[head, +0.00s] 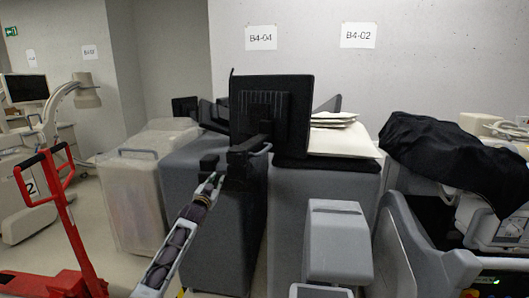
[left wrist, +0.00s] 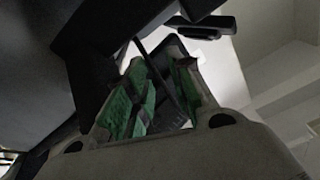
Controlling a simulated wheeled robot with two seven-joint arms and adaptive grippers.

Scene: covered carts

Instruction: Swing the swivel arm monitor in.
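The swivel arm monitor (head: 270,112) is a black panel seen from behind, with a ribbed mount block on its back. It stands above the grey cart in the middle of the head view. Its dark swivel arm (head: 245,152) runs below the panel, with a black block toward the left. My left gripper (head: 212,184) is just below and left of that arm. In the left wrist view its green-padded fingers (left wrist: 157,85) stand apart, with a dark bar showing between them. I cannot tell whether they touch it. My right gripper is not in view.
Grey covered carts (head: 208,160) stand under the monitor, with a translucent bin (head: 135,200) at their left. White folded sheets (head: 340,138) lie right of the panel. A black cover (head: 450,155) drapes equipment at right. A red pallet jack (head: 58,215) stands at left.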

